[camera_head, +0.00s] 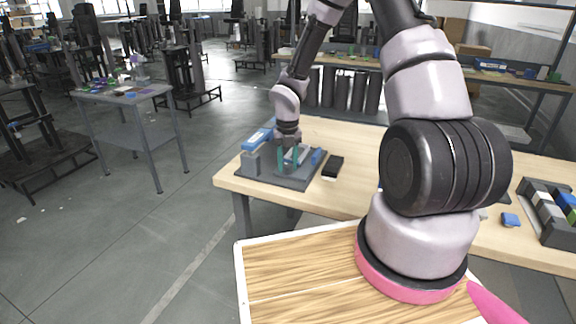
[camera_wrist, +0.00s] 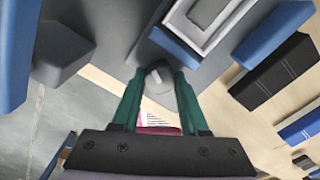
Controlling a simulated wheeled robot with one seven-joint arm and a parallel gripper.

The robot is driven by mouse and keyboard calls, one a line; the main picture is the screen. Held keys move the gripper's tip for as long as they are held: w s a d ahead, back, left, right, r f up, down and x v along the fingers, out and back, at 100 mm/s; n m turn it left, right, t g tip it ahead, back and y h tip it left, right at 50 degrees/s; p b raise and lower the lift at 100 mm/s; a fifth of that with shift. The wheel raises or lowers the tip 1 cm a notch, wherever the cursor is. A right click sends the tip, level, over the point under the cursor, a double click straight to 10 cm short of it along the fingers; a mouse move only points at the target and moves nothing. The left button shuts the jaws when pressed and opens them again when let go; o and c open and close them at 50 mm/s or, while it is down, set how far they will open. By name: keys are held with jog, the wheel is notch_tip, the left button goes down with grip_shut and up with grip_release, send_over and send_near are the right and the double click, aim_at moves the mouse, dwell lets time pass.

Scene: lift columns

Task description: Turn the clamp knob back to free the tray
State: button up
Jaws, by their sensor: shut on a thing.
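The clamp knob (camera_wrist: 160,74) is a small grey knob with a light mark on its top, seen in the wrist view. My gripper (camera_wrist: 157,84) has its two teal fingers shut on the knob, one on each side. In the head view my gripper (camera_head: 290,156) points down at the dark grey fixture base (camera_head: 268,177) on the table, and the knob is hidden there. The tray (camera_wrist: 228,28), light grey with raised walls, lies just beyond the knob in the wrist view. A blue clamp piece (camera_wrist: 175,48) sits between knob and tray, seemingly against the tray's edge.
A grey post (camera_head: 251,163) and a blue block (camera_head: 257,139) stand on the left of the fixture. A black block (camera_head: 333,166) lies to its right. A bin of coloured blocks (camera_head: 545,225) stands at the table's right end. The wooden tabletop (camera_head: 345,195) between them is mostly clear.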

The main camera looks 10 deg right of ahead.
jog(key=o, duration=0.9)
jog(key=shift+r, duration=3.5)
jog(key=m, duration=0.2)
jog(key=r+m, duration=0.1)
jog(key=m, duration=0.5)
jog(key=shift+r+m, duration=0.35)
jog(key=shift+m, duration=0.05)
jog(key=shift+f, duration=4.35)
